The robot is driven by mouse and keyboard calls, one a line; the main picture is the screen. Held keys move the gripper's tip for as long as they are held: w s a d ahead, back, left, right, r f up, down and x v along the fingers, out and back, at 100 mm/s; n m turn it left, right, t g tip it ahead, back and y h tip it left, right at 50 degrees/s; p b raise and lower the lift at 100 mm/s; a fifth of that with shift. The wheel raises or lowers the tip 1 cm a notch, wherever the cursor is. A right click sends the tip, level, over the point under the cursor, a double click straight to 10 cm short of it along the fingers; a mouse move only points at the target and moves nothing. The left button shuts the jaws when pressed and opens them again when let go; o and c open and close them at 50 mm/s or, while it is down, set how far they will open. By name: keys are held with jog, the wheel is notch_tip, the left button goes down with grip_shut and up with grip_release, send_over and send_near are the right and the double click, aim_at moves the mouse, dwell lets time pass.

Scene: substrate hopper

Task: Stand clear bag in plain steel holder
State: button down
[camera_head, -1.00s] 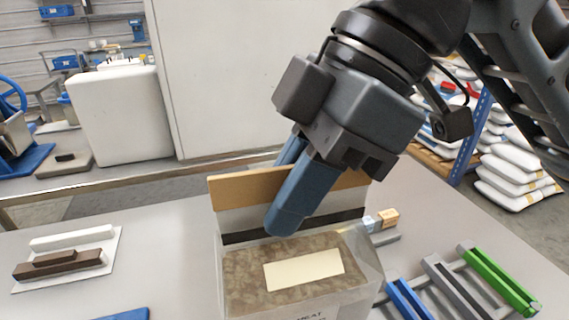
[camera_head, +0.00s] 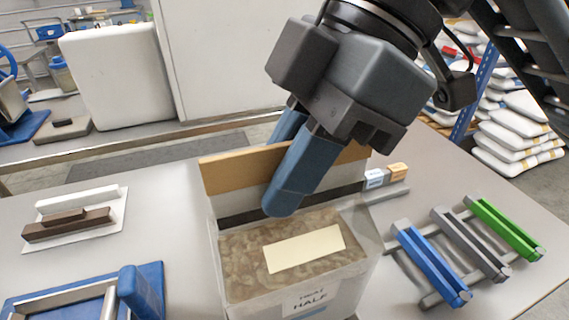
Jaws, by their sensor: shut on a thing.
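The clear bag (camera_head: 235,260) hangs roughly upright in the middle, with brown chunky contents, a cream label and printed lettering that includes "HALF". A tan strip (camera_head: 228,171) runs along its top. My gripper (camera_head: 281,170) is shut on the bag's top edge, one blue finger in front and the other mostly hidden behind the strip. The bag's bottom is near the lower frame edge, so I cannot tell whether it touches the table. A plain grey channel (camera_head: 468,243), possibly the plain steel holder, lies to the right, apart from the bag.
A blue channel (camera_head: 431,264) and a green channel (camera_head: 505,228) flank the grey one on crossbars. A blue-and-steel frame (camera_head: 140,292) stands lower left. A white plate (camera_head: 75,237) with brown and white bars lies left.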

aim_at(289, 237)
jog(key=shift+f+b, duration=2.35)
jog(key=shift+f, duration=1)
jog(key=shift+d, duration=0.15)
jog(key=shift+f, duration=0.6)
jog(key=c, duration=1)
grip_release()
jog(key=shift+c, duration=0.2)
